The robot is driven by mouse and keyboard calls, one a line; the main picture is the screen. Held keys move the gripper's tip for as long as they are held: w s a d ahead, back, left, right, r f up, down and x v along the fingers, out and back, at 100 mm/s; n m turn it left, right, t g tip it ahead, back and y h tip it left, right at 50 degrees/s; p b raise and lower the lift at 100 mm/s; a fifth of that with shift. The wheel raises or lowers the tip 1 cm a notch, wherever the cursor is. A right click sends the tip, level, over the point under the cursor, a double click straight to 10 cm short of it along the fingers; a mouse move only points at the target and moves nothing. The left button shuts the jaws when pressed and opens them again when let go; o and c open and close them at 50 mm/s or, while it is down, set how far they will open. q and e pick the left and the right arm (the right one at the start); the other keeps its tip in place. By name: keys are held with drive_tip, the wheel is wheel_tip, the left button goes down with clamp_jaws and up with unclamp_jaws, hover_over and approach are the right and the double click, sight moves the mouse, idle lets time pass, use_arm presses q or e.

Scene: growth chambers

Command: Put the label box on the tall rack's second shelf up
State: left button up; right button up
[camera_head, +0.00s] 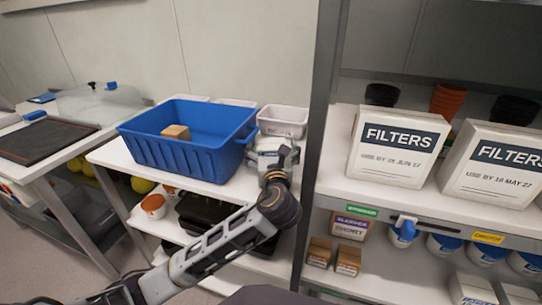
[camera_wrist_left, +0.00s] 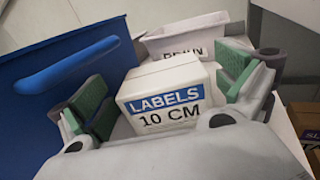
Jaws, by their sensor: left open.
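The label box (camera_wrist_left: 165,100), white with a blue band reading "LABELS 10 CM", stands between the green-padded fingers of my left gripper (camera_wrist_left: 168,88) in the left wrist view. The fingers are open, one on each side of the box; I cannot tell whether they touch it. In the head view my left gripper (camera_head: 274,160) reaches the white table (camera_head: 205,183), right of the blue crate, and mostly hides the box. The tall rack (camera_head: 319,130) stands to the right, with a shelf (camera_head: 325,185) and a lower shelf (camera_head: 375,287) visible. My right gripper is not in view.
The blue crate (camera_head: 185,155) holds a small cardboard box (camera_head: 176,132). A white bin (camera_head: 285,122) stands close behind the gripper. Two filter boxes (camera_head: 397,148) fill much of the rack's upper visible shelf front. Below are a small labelled carton (camera_head: 350,226), brown boxes (camera_head: 347,262) and blue-lidded jars (camera_head: 444,245).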

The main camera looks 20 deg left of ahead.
use_arm(q)
drive_tip(key=shift+b+x, duration=0.45)
drive_tip(key=shift+x, duration=0.8)
drive_tip(key=c, duration=1.1)
